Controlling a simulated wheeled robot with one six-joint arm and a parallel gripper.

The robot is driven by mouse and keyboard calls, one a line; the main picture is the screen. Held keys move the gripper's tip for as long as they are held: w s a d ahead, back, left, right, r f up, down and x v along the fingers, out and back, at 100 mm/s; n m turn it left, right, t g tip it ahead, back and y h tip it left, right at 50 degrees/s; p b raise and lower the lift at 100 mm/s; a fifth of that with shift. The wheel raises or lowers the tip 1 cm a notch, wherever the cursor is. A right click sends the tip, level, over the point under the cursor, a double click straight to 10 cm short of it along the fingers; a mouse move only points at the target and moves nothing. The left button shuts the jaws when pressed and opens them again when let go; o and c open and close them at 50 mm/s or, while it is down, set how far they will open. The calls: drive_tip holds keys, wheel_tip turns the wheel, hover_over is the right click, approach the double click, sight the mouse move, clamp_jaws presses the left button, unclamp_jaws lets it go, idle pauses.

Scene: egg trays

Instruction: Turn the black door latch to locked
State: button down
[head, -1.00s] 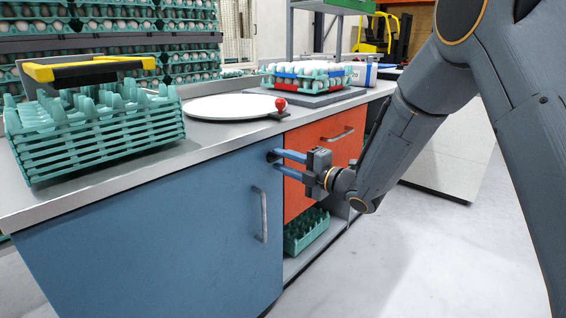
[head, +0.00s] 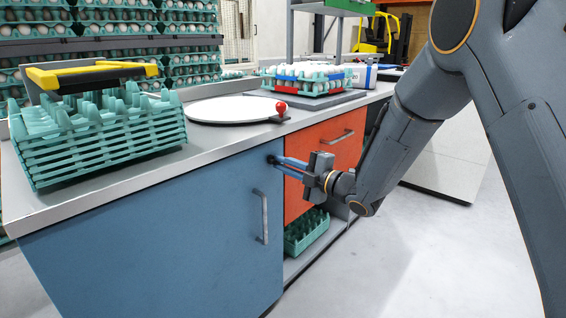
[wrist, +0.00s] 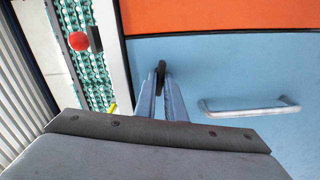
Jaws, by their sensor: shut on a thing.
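The black door latch (wrist: 161,72) sits at the upper corner of the blue cabinet door (head: 150,225), near the edge beside the orange drawer. My gripper (head: 281,161) reaches the door from the right, its blue fingers shut on the latch. In the wrist view the two fingers (wrist: 162,90) close around the latch, which shows as a small dark bar between and just beyond their tips. In the head view the latch is mostly hidden by the fingertips. The blue door looks closed, with its metal handle (head: 264,217) below the latch.
The orange drawer (head: 318,160) is right of the door, with a green tray (head: 305,232) on the shelf below. The countertop (head: 110,183) holds stacked green trays (head: 100,140), a round white plate (head: 230,109) and a red knob (head: 281,106) above the latch. The floor in front is clear.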

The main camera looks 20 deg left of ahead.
drive_tip(key=shift+m+p, duration=4)
drive_tip(key=shift+m, duration=3.7)
drive_tip(key=c, duration=1.8)
unclamp_jaws()
drive_tip(key=shift+c, duration=0.2)
drive_tip(key=shift+d, duration=0.1)
